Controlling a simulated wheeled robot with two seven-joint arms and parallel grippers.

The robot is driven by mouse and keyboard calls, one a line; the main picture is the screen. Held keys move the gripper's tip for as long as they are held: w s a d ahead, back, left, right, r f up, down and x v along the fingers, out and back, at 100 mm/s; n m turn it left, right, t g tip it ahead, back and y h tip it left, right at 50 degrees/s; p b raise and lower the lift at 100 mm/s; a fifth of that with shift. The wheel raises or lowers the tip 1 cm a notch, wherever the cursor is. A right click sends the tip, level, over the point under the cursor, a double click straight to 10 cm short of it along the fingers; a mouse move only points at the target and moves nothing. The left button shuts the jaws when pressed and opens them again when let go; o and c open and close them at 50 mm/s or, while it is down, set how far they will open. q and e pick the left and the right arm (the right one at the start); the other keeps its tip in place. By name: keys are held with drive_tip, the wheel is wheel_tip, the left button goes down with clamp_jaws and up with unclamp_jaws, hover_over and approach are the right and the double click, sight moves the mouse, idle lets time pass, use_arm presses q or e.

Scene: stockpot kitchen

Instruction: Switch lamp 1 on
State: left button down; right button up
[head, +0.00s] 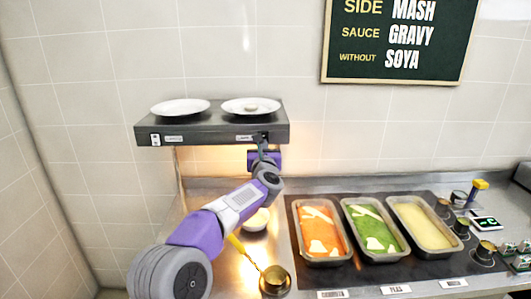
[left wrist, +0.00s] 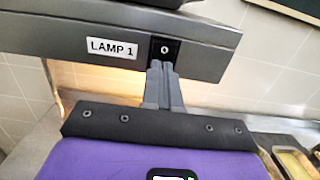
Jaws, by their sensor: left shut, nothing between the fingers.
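The grey heat-lamp shelf (head: 208,130) hangs on the wall. A black switch (left wrist: 165,49) with a small white mark sits on its front face, right of the white LAMP 1 label (left wrist: 112,48). My left gripper (left wrist: 161,67) is shut and empty, its fingertips at the switch's lower edge; touching or just apart, I cannot tell. In the head view my left gripper (head: 263,144) reaches up under the shelf's right end and partly hides this switch. A warm glow shows on the wall below the shelf's right part. My right gripper is not in view.
Two white plates (head: 180,107) stand on the shelf. A second switch (head: 155,139) is at its left end. Below my arm are a white bowl (head: 257,221) and a ladle (head: 275,279). Food trays (head: 321,232) stand to the right on the counter.

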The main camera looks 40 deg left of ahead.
use_arm(q)
drive_tip(key=b+v, duration=0.3)
drive_tip(key=v, duration=1.1)
drive_tip(key=shift+b, duration=0.4)
